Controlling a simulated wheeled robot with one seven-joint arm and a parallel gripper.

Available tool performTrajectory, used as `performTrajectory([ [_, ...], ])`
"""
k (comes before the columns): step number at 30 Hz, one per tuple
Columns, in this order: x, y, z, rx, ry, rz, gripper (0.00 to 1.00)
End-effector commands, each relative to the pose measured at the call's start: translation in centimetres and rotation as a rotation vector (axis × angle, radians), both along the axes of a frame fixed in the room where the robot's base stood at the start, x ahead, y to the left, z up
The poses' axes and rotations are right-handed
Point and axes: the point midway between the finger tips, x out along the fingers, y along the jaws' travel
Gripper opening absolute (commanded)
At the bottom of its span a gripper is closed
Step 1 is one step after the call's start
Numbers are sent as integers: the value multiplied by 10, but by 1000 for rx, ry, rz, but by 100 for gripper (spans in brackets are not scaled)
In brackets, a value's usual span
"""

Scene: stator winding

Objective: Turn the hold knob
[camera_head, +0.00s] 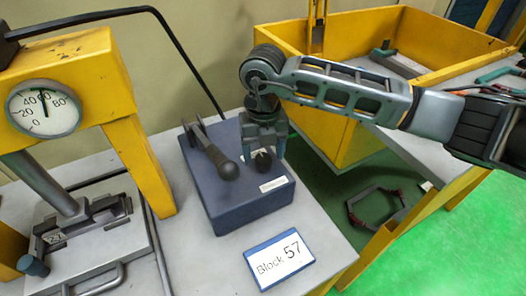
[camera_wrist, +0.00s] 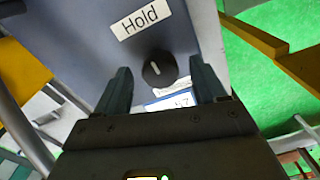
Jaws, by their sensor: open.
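The hold knob (camera_wrist: 158,69) is a round black knob with a light pointer line. It sits on a blue-grey box (camera_head: 238,200), below a white label reading "Hold" (camera_wrist: 141,19) in the wrist view. In the head view the knob (camera_head: 263,160) shows under my gripper (camera_head: 264,150), near the right end of the box. My gripper (camera_wrist: 160,88) is open, with one dark finger on each side of the knob in the wrist view. I see gaps between the fingers and the knob there. I cannot tell how far the fingertips are from the box face.
A black lever with a ball end (camera_head: 228,170) lies on the box, left of my gripper. A yellow press with a gauge (camera_head: 43,108) stands at the left. A "Block 57" card (camera_head: 279,260) lies in front. A yellow bin (camera_head: 350,137) stands behind at the right.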

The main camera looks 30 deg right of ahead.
Motion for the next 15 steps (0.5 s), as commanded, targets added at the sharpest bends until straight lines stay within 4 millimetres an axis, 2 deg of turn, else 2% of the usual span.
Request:
performTrajectory([
  [5, 0, 0, -12, 1, 0, -1, 71],
  [13, 0, 0, -13, 0, -1, 0, 71],
  [15, 0, 0, -13, 0, -1, 0, 64],
])
